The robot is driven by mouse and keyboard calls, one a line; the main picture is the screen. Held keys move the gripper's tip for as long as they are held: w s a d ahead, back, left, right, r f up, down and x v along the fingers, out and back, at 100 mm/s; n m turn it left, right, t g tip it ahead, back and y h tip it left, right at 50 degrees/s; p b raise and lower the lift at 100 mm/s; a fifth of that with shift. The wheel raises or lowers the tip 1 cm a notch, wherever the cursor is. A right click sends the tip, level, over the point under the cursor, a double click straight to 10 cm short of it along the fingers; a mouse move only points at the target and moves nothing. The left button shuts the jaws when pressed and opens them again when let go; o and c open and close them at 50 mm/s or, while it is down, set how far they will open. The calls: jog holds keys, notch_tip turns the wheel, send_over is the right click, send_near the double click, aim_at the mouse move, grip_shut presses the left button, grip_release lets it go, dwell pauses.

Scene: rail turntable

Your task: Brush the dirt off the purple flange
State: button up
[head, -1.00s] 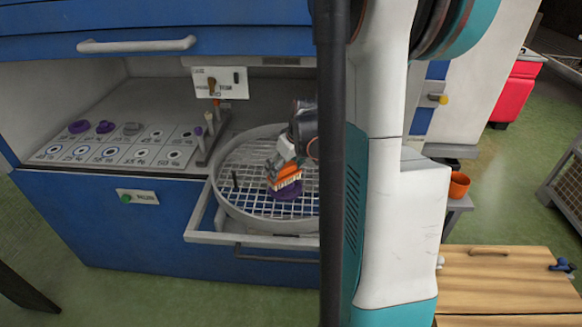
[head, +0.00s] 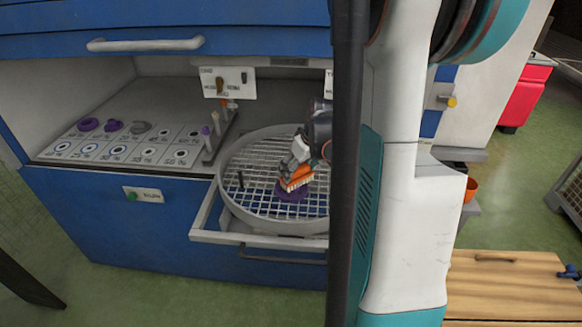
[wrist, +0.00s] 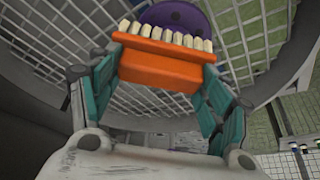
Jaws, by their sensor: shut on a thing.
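The purple flange (head: 291,192) lies on the wire mesh of the round grey turntable (head: 232,203). In the wrist view it shows as a purple disc (wrist: 176,14), partly hidden behind the brush. My gripper (head: 298,165) is shut on an orange brush (head: 297,178) with pale bristles. In the wrist view the teal fingers (wrist: 160,80) hold the brush's orange block (wrist: 160,65) from both sides. The bristle tips are at or just over the flange; I cannot tell whether they touch. Dirt on the flange cannot be made out.
My column and arm hide the turntable's right side.

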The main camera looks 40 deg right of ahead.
jog(key=shift+s+d, duration=0.15)
jog(key=shift+s, duration=0.15)
jog(key=shift+w+a, duration=0.7)
jog(key=shift+w, duration=0.35)
jog(key=shift+w+a, duration=0.7)
jog(key=shift+w, duration=0.35)
jog(key=shift+r, duration=0.1)
notch_tip(320, 180, up, 8)
jog(key=p, duration=0.5)
jog(key=shift+p, duration=0.3)
